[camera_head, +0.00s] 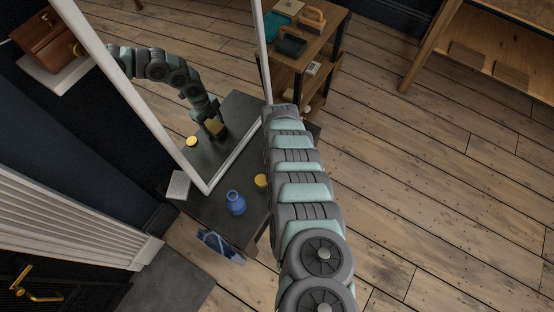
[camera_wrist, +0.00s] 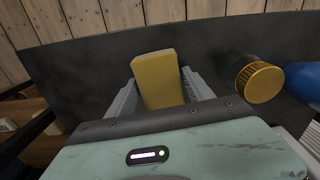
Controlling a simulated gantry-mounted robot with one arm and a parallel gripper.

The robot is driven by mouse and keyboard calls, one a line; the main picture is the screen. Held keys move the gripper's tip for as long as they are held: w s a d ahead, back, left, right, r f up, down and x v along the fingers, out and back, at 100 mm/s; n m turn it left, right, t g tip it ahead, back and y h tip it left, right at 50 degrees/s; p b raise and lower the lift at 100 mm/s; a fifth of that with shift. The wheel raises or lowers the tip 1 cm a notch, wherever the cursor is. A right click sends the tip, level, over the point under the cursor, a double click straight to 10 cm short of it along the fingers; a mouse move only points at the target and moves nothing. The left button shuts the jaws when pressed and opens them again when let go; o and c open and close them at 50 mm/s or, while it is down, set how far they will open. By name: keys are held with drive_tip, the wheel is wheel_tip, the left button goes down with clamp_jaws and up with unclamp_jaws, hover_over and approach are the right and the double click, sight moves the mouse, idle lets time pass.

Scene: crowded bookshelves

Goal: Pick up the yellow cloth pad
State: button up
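The yellow cloth pad (camera_wrist: 158,78) sits upright between the two fingers of my gripper (camera_wrist: 159,84) in the wrist view. Both fingers lie against its sides, and its far end reaches past the fingertips. Its lower part is hidden by the gripper body. In the head view my arm hides the gripper itself. The mirror there shows a reflection of the gripper with the pad (camera_head: 216,128) at its tip, over the dark table. I cannot tell whether the pad touches the tabletop.
On the dark table (camera_head: 208,203) stand a gold-lidded jar (camera_head: 261,181) and a blue vase (camera_head: 235,202), both right of the pad in the wrist view. A white-framed mirror (camera_head: 238,155) stands on the table. A wooden cart (camera_head: 318,62) with trays is behind.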

drive_tip(key=c, duration=1)
drive_tip(key=shift+o, duration=0.2)
wheel_tip(320, 180, up, 20)
drive_tip(key=p, duration=0.9)
drive_tip(key=o, duration=0.8)
drive_tip(key=c, duration=0.7)
drive_tip(key=shift+o, duration=0.2)
